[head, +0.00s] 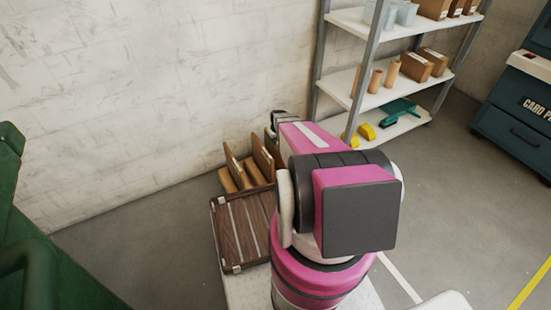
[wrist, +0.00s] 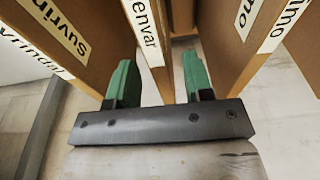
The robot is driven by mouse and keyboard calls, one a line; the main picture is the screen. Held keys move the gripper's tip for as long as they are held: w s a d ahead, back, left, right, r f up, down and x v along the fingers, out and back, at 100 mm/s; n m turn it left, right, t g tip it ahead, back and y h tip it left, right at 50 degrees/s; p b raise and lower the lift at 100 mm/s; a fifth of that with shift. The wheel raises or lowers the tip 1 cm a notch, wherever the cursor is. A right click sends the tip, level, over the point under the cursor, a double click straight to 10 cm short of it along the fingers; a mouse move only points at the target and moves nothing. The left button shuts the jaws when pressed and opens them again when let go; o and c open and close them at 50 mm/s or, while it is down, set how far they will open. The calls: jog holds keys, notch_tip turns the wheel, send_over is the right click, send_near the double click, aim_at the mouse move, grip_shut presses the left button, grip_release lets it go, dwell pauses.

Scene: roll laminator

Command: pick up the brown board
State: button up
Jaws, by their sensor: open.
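Several brown boards stand on edge near the wall in the head view, one at the left (head: 232,166) and one beside it (head: 262,158). In the wrist view, a brown board with a white label reading "envar" (wrist: 151,52) stands in the middle. My gripper (wrist: 159,78) is open, its two green fingers on either side of that board's near end. Other labelled brown boards stand to the left (wrist: 88,62) and right (wrist: 232,62). My arm hides the gripper's fingers in the head view.
A dark brown slatted wooden panel (head: 243,232) lies in front of the boards. A metal shelf unit (head: 343,84) with boxes stands right of them against the wall. A green machine (head: 60,270) is at the left edge. Open floor (head: 140,240) lies between.

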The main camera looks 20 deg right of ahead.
aim_at(275, 144)
jog(key=f, duration=0.3)
jog(key=shift+w+f, duration=0.3)
jog(key=shift+f, duration=0.05)
jog(key=shift+a, duration=0.1)
grip_shut()
jog(key=shift+r, duration=0.1)
